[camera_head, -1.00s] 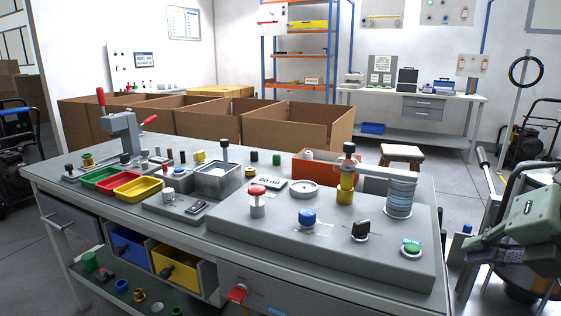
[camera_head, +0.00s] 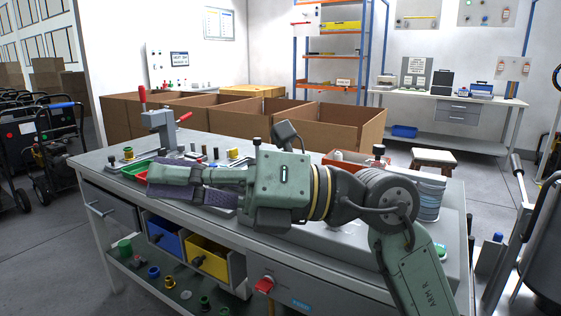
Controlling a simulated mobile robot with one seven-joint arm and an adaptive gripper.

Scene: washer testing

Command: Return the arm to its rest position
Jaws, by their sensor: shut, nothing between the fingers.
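My gripper (camera_head: 160,183) is at the left end of my green arm, which reaches in from the lower right and lies across the view in front of the workbench (camera_head: 97,176). The gripper points left, its fingers are shut, and it holds nothing. It appears in front of the coloured trays, with part of the green tray (camera_head: 137,168) and the red tray showing behind it. My arm hides most of the grey control panel (camera_head: 452,262) and the middle of the bench top. I cannot tell how far the gripper is above the bench.
A grey lever press (camera_head: 162,128) with red handles stands at the back left of the bench. Blue (camera_head: 165,240) and yellow (camera_head: 208,258) bins sit under the bench top. Cardboard boxes (camera_head: 345,130) stand behind. A stool (camera_head: 433,160) is at the right. Floor is clear at the front left.

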